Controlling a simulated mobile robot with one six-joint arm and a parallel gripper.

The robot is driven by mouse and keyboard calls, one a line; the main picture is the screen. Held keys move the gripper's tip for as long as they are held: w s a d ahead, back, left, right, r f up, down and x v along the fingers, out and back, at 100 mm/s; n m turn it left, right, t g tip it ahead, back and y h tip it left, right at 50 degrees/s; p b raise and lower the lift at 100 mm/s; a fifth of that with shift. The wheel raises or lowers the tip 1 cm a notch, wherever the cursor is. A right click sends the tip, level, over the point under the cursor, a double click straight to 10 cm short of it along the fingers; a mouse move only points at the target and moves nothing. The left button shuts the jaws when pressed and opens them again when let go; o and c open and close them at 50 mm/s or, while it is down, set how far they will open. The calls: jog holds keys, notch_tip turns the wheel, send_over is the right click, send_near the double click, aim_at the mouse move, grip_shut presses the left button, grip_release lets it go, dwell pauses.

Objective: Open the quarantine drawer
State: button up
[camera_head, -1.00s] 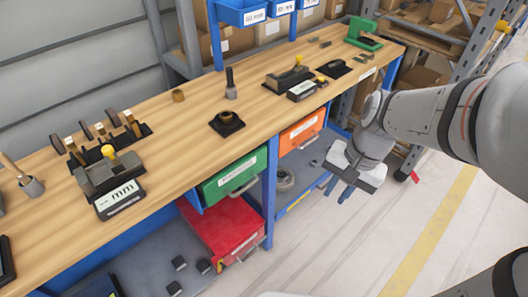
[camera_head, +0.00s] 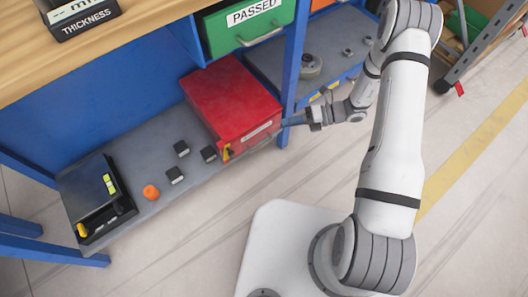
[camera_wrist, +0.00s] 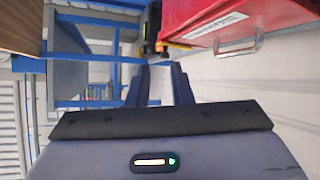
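A red box-shaped drawer unit (camera_head: 230,97) sits on the grey lower shelf under the bench. Its front has a pale label (camera_head: 257,131), a metal handle and a small yellow piece (camera_head: 228,152) at one edge. In the wrist view the red unit (camera_wrist: 210,12) fills the top right, its handle (camera_wrist: 240,47) clear of my fingers; the drawer looks shut. My gripper (camera_head: 288,121) is close by the right end of the red front, beside a blue leg. In the wrist view my gripper (camera_wrist: 161,72) shows two fingers apart with nothing between them.
A blue bench leg (camera_head: 293,70) stands just right of the red unit. Small dark blocks (camera_head: 175,175), an orange piece (camera_head: 151,192) and a black tray (camera_head: 100,205) lie on the shelf. A green PASSED drawer (camera_head: 245,25) hangs above. The floor in front is clear.

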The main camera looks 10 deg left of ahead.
aim_at(263, 145)
notch_tip(263, 145, down, 16)
jog(key=a+m+t+y+b, duration=0.1)
jog(key=m+t+y+b, duration=0.2)
jog(key=m, duration=0.4)
jog(key=shift+m+h, duration=0.3)
jog(key=shift+h, duration=0.2)
jog(key=a+b, duration=0.1)
jog(key=a, duration=0.1)
jog(key=s+a+b, duration=0.1)
jog(key=a, duration=0.2)
jog(key=a+f+b, duration=0.1)
jog(key=a, duration=0.2)
jog(key=shift+s+f+b, duration=0.1)
jog(key=shift+s+b, duration=0.2)
grip_shut()
